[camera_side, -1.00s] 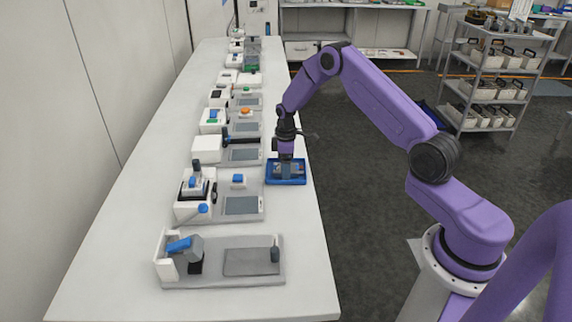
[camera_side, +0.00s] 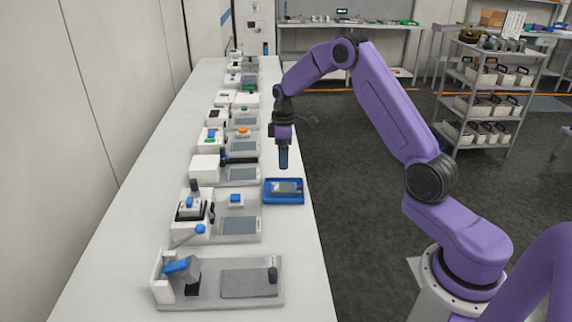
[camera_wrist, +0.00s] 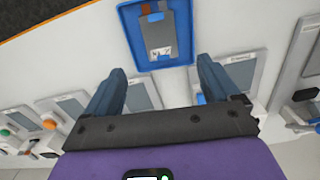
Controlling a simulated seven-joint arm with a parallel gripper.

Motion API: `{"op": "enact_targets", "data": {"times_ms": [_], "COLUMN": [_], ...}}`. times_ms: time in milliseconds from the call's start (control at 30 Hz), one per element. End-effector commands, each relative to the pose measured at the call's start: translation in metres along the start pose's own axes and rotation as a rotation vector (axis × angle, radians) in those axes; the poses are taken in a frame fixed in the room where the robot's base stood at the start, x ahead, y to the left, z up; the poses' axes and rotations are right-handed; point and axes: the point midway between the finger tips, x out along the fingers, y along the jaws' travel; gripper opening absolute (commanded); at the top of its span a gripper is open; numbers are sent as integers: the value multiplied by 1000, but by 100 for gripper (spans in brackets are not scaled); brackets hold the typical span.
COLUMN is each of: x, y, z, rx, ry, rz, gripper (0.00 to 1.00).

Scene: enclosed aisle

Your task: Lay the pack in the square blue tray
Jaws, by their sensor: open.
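The square blue tray (camera_side: 284,198) lies on the white table near its right edge. The pack (camera_side: 287,187) lies flat inside the tray, grey with a darker part at one end. In the wrist view the pack (camera_wrist: 158,38) rests within the rim of the tray (camera_wrist: 183,50), with a brownish end and a small marked label. My gripper (camera_side: 283,165) is above the tray, clear of the pack, pointing down. In the wrist view my gripper (camera_wrist: 163,80) has its two fingers wide apart with nothing between them.
Several grey-based stations line the table left of the tray; the nearest (camera_side: 220,282) has a blue-topped lever. A white block (camera_side: 205,168) stands farther back. A shelf cart (camera_side: 490,90) with bins stands on the floor at right. Bare table lies in front of the tray.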

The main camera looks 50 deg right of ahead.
Motion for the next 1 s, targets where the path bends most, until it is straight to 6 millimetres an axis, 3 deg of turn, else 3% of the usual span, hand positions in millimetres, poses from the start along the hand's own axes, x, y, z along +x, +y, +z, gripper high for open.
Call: {"op": "enact_targets", "data": {"times_ms": [233, 367, 500, 667, 867, 1000], "x": [-8, -23, -48, -72, -97, -108], "y": [-6, -36, -92, -162, -244, -295], "z": [-4, -17, -32, -32, -9, 20], "rx": [-7, -33, -77, -125, -187, -232], "ry": [0, 3, 7, 11, 17, 21], "rz": [0, 3, 5, 6, 6, 4], "gripper": [89, 89, 89, 89, 89, 89]}}
